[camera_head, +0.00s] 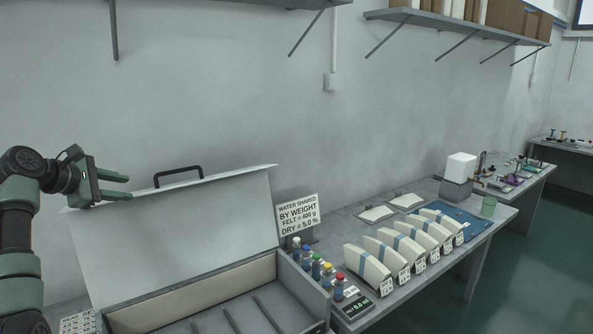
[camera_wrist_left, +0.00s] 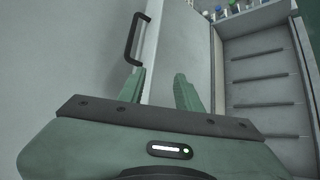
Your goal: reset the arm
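My left gripper (camera_head: 116,185) is at the left in the head view, raised beside the black handle of the open box lid. My right gripper is in neither view.
The box lid (camera_head: 180,232) stands open and tilted back; the box (camera_head: 243,313) has slotted dividers. A sign (camera_head: 298,214), small capped bottles, a scale (camera_head: 354,304) and several white curved pieces (camera_head: 367,267) stand on the table to the right. Shelves (camera_head: 455,29) hang above.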

